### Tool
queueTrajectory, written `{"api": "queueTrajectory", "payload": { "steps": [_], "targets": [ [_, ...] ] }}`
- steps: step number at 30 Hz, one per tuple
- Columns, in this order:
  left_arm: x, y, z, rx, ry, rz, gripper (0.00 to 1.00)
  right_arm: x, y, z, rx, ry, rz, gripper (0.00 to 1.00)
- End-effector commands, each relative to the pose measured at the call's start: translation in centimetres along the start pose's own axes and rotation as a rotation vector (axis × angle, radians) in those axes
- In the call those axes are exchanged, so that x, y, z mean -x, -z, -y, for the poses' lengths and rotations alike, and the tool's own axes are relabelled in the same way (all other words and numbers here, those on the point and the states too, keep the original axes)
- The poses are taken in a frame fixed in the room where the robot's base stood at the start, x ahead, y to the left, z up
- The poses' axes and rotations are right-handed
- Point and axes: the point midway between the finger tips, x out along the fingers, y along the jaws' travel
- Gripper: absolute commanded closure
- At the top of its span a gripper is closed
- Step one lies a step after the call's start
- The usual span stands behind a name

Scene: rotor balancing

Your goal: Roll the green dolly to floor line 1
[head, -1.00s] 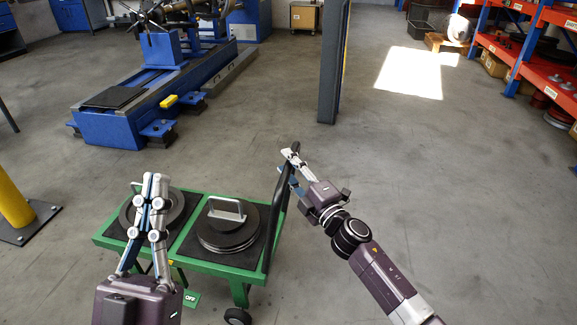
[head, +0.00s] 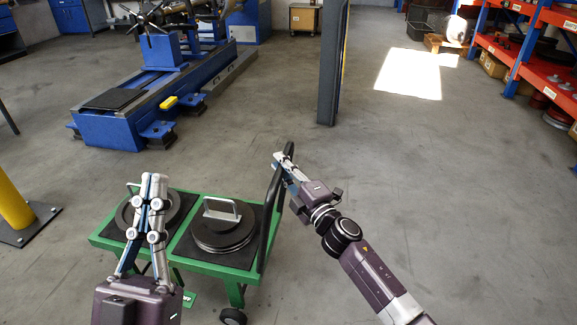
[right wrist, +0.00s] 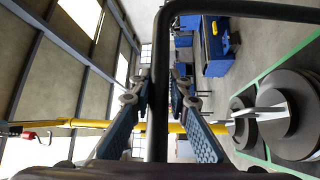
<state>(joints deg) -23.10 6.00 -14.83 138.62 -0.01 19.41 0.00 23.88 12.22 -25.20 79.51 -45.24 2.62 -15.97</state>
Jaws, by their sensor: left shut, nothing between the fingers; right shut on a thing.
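The green dolly (head: 182,257) stands at the lower middle of the head view, with a black push handle (head: 272,205) upright on its right side. It bears two stacks of dark discs, the right one (head: 224,236) with a pale handle on top. In the right wrist view the black handle bar (right wrist: 157,110) runs between the fingers. My right gripper (head: 279,160) is shut on the handle; its fingers show on both sides of the bar in the wrist view (right wrist: 157,90). My left gripper (head: 154,180) is shut and empty, in front of the left disc stack (head: 178,210). No floor line can be made out.
A blue balancing machine (head: 120,115) stands at the back left. A dark upright panel (head: 332,65) stands beyond the dolly. A yellow post (head: 12,205) is at the left edge, and orange shelving (head: 545,70) at the right. Open floor lies to the right.

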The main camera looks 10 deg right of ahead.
Motion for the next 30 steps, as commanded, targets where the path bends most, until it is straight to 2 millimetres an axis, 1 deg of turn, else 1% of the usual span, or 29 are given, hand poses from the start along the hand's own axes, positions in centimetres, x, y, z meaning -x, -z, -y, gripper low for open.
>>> {"api": "queueTrajectory", "payload": {
  "steps": [1, 5, 6, 10, 18, 22, 26, 30],
  "targets": [
    [0.0, 0.0, 0.0, 0.001, 0.0, 0.0, 1.0, -0.1, 0.4, -0.1, -0.001, -0.004, -0.009, 1.0],
    [0.0, -0.1, 0.0, 0.0, 0.0, 0.001, 1.0, 0.0, 0.4, -0.1, -0.001, -0.003, -0.009, 1.0],
    [0.0, -0.1, 0.0, 0.0, 0.0, 0.001, 1.0, 0.0, 0.4, -0.1, -0.001, -0.003, -0.009, 0.81],
    [0.0, -0.1, 0.0, 0.0, 0.0, 0.001, 1.0, 0.0, 0.3, -0.1, -0.001, -0.002, -0.007, 0.66],
    [0.0, -0.1, 0.0, 0.001, 0.0, 0.004, 1.0, 0.1, 0.2, -0.1, -0.001, -0.002, -0.006, 0.66],
    [0.0, -0.2, 0.0, 0.001, 0.0, 0.004, 1.0, 0.7, 0.1, 0.0, 0.0, -0.002, -0.005, 0.66],
    [0.0, -0.1, 0.0, 0.001, 0.0, 0.004, 1.0, 2.5, 0.1, 0.1, 0.0, 0.0, -0.005, 0.66],
    [0.0, -0.1, 0.0, 0.001, 0.0, 0.003, 1.0, 5.5, 0.2, 0.1, -0.001, 0.001, -0.006, 0.66]
  ]
}}
